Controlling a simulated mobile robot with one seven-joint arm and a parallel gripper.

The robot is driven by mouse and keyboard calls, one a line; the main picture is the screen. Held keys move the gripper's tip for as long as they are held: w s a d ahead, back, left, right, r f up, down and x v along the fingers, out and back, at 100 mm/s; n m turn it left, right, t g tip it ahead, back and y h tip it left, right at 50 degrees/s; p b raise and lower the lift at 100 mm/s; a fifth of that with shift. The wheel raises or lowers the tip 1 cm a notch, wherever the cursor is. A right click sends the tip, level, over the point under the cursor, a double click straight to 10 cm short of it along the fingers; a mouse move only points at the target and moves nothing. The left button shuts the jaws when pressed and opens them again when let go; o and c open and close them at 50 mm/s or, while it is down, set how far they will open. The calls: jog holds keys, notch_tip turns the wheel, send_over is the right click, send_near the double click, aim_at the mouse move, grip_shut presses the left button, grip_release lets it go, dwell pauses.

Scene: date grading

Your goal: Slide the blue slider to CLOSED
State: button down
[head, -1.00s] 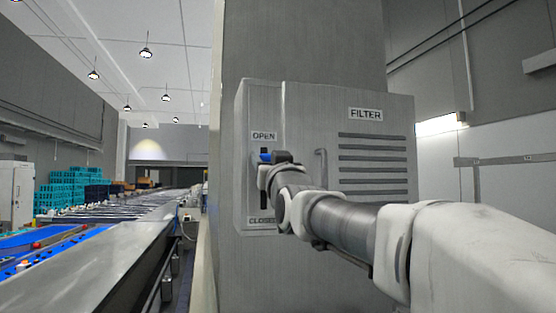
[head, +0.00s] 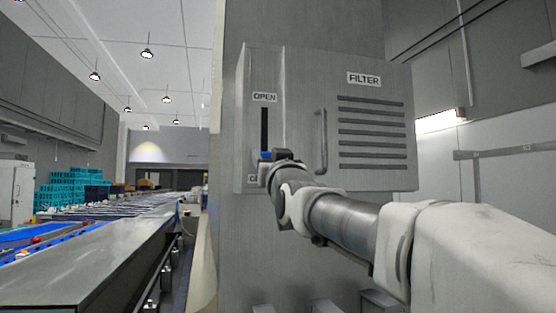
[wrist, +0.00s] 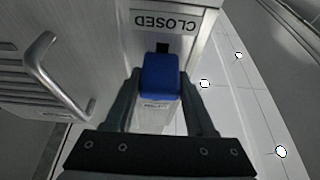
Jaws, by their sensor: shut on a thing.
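The blue slider (head: 265,155) sits in a vertical dark slot (head: 264,128) on the grey filter cabinet, near the lower end. The OPEN label (head: 264,97) is above the slot; the CLOSED label (head: 254,178) is below it, partly hidden by my arm. In the wrist view the CLOSED label (wrist: 166,20) appears upside down. A short dark bit of slot shows between it and the blue slider (wrist: 160,78). My gripper (wrist: 160,88) is shut on the slider, one finger on each side.
The cabinet (head: 375,175) has a FILTER label, vent slits and a vertical handle (head: 321,142) right of the slot; the handle (wrist: 58,75) is left in the wrist view. A conveyor (head: 95,262) runs along the left.

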jog(key=shift+w+f, duration=0.1)
jog(key=shift+f, duration=0.25)
jog(key=c, duration=0.5)
grip_release()
jog(key=shift+r, duration=0.1)
jog(key=shift+s, duration=0.2)
jog(key=b+v, duration=0.3)
jog(key=v, duration=1.4)
jog(key=shift+s+b, duration=0.15)
jog(key=shift+b, duration=0.15)
jog(key=d+f+g+h+p, duration=0.25)
jog(key=f+g, duration=0.25)
jog(key=f, duration=0.6)
jog(key=s+d+f+m+g+h+p, duration=0.1)
jog(key=s+d+f+g, duration=0.2)
jog(key=s+f, duration=0.3)
jog(key=s+d+f+m+g+h+p, duration=0.1)
jog(key=s+d+f+g, duration=0.3)
jog(key=f, duration=0.5)
jog(key=s+d+f+m+g+h+p, duration=0.1)
jog(key=s+d+f+g+p, duration=0.1)
jog(key=s+f, duration=0.6)
jog(key=shift+d+f+g+h, duration=0.15)
jog(key=shift+d+g+h, duration=0.2)
jog(key=shift+d+g, duration=0.55)
